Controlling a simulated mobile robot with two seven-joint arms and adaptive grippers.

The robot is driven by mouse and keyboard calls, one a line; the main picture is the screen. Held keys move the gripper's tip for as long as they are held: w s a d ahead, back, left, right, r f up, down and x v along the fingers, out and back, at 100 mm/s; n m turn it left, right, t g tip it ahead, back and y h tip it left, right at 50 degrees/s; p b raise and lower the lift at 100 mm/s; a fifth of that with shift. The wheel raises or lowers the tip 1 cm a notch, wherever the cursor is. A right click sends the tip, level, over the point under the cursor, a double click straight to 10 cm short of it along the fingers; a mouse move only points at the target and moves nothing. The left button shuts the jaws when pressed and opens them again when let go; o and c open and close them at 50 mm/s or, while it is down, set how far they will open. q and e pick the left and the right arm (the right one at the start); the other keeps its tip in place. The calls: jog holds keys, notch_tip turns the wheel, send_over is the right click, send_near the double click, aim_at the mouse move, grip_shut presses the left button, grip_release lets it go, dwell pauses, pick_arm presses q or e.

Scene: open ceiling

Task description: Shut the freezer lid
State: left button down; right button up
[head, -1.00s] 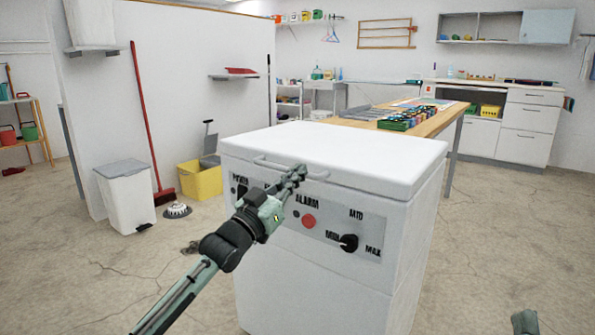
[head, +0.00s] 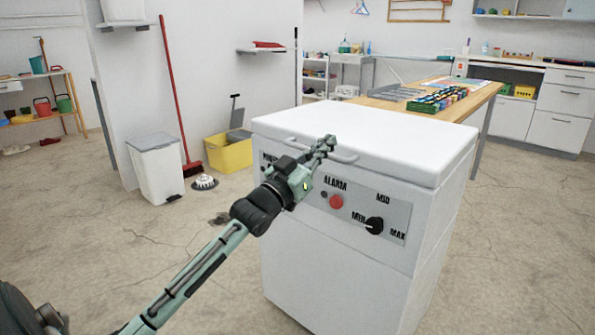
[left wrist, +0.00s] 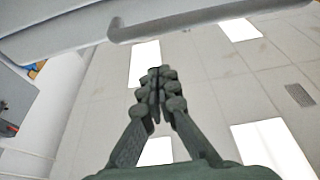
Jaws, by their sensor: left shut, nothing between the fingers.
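The white freezer (head: 345,265) stands upright with a control panel on its front. Its white lid (head: 385,135) lies level on top of the body, with no open gap visible. The lid's handle (head: 346,158) runs along the front edge, partly hidden behind my left gripper (head: 328,143). That gripper is shut and empty, in front of the handle; whether it touches cannot be told. In the left wrist view, the shut fingers (left wrist: 155,75) point up towards the handle bar (left wrist: 190,18), with a gap in the picture between them. My right gripper is not in view.
A yellow bin (head: 228,153), a white trash bin (head: 157,170) and a red broom (head: 176,95) stand left of the freezer. A wooden table (head: 385,101) with colourful items is behind it. The floor in front and to the right is clear.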

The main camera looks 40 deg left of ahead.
pick_arm(q)
jog(key=f+v, duration=0.1)
jog(key=v, duration=0.8)
jog(key=shift+f, duration=0.25)
jog(key=shift+s, duration=0.1)
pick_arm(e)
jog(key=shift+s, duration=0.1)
